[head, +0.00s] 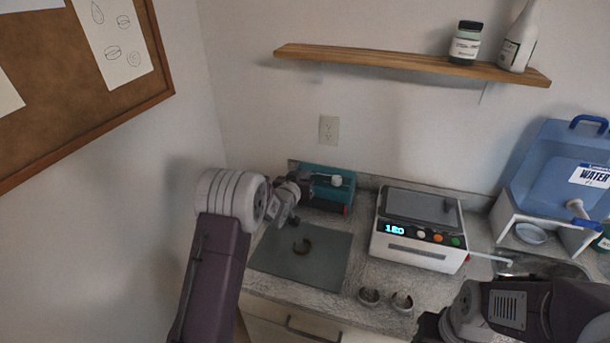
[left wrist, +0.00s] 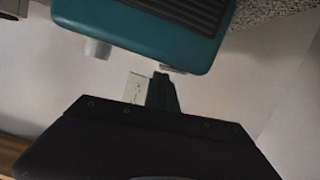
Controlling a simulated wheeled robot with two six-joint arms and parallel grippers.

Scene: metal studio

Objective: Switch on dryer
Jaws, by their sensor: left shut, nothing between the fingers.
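A teal box-shaped machine (head: 341,196) with a dark ribbed top stands on the counter against the back wall. It has a pale round knob and a small red part low at its right. It also fills the top of the left wrist view (left wrist: 150,35), where the pale knob (left wrist: 97,48) sticks out. My left gripper (head: 312,180) is shut and empty, close to this machine; its fingertips (left wrist: 161,90) show just beside the teal body. I cannot tell whether they touch. No label tells which machine is the dryer. My right gripper's fingers are out of view.
Two small rings lie in front. A blue water container (head: 560,165) stands right; a wooden shelf (head: 400,60) hangs above.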

